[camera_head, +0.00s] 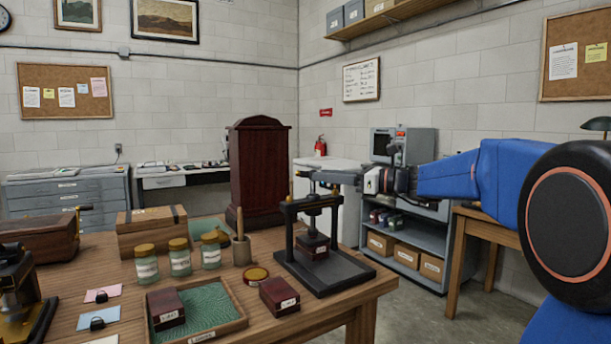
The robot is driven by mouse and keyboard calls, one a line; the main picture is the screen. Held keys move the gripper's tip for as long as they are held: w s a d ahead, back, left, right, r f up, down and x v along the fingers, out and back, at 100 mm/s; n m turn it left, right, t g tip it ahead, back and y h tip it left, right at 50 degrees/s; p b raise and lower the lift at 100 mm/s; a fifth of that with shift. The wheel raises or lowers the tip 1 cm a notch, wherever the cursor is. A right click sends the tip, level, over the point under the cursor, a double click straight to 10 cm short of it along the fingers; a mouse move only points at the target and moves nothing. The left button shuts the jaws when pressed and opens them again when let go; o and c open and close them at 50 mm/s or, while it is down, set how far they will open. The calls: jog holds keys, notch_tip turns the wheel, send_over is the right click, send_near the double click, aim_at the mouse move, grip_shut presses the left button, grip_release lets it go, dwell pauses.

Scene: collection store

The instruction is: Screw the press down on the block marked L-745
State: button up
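A black screw press (323,276) with a flat base stands on the right end of the wooden table. A dark red block (312,241) with a white label sits in it under the screw. A second dark red block (279,293) lies on the table left of the press base. A third (166,306) lies in the green-lined tray. The labels are too small to read surely. My gripper (318,177) reaches in from the right at the top of the press, by its handle. Whether it touches or grips the handle cannot be told.
The tray (240,325) lies at the table's front. Several jars (180,262), a wooden pot with a tool (242,250) and a round lid (256,274) stand left of the press. A tall dark wooden case (258,175) stands behind it.

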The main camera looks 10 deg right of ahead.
aim_at(309, 174)
jog(key=shift+x, duration=3.5)
grip_shut()
